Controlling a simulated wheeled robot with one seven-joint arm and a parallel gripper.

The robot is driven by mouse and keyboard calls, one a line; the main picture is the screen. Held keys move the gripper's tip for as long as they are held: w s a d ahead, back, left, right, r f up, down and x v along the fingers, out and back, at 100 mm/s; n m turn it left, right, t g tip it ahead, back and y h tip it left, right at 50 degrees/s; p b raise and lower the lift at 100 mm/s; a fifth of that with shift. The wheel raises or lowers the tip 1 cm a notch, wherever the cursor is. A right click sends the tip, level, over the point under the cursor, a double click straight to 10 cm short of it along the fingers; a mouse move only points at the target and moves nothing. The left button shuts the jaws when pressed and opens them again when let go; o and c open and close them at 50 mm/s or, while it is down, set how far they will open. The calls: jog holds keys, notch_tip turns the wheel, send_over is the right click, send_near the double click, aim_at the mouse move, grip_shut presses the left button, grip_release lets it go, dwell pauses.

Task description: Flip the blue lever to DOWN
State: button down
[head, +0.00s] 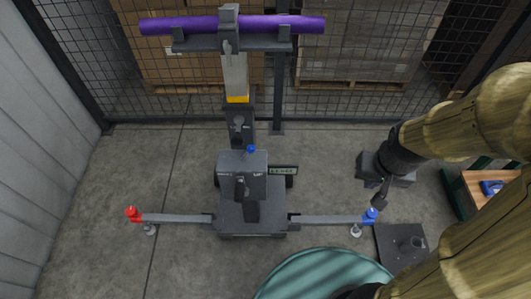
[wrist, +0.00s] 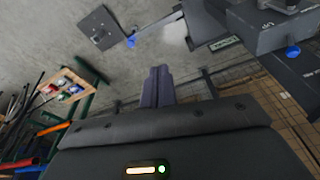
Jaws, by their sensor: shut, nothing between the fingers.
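A dark control box (head: 242,177) stands on the middle of a grey base, with a small blue ball knob (head: 251,149) at its back edge. In the wrist view the box (wrist: 250,25) is at the top right, with a label that seems to read UP and the blue knob (wrist: 293,51) beside it. A second blue part (head: 371,215) caps the right end of a grey bar; it also shows in the wrist view (wrist: 131,41). I cannot tell for certain which is the lever. My gripper (head: 379,200) is shut and empty, apart from the box; its fingers (wrist: 158,84) show together.
The bar's left end has a red cap (head: 131,212). A purple tube (head: 232,25) lies across a post-top cradle behind the box, before a mesh fence. A dark plate (head: 400,246) and a teal round surface (head: 322,277) are at front right. Left floor is clear.

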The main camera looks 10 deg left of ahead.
jog(key=w+a+f+n+g+y+b, duration=0.1)
jog(key=a+f+g+y+b, duration=0.4)
jog(key=f, duration=0.4)
jog(key=a+f+g+y+b, duration=0.3)
jog(key=a+f+y+b, duration=0.15)
jog(key=a+f, duration=0.35)
jog(key=w+a+f+t+y+b, duration=0.1)
jog(key=w+t+y+b, duration=0.1)
jog(key=w+y, duration=0.4)
jog(key=w+a+f+m+t+y+b, duration=0.1)
jog(key=w+f+t+y+b, duration=0.1)
jog(key=w+y, duration=0.4)
jog(key=t+b, duration=0.1)
jog(key=b, duration=0.1)
jog(key=shift+w+f+b, duration=0.2)
jog(key=shift+f+b, duration=0.1)
jog(key=shift+b, duration=0.1)
jog(key=shift+a, duration=0.15)
send_near(247, 153)
jog(key=a+r, duration=0.2)
jog(key=a+r+p, duration=0.1)
jog(key=a, duration=0.1)
jog(key=shift+w+r, duration=0.2)
jog(key=shift+w, duration=0.15)
jog(key=shift+w+d+r, duration=0.1)
jog(key=shift+w+d, duration=0.05)
jog(key=shift+d, duration=0.05)
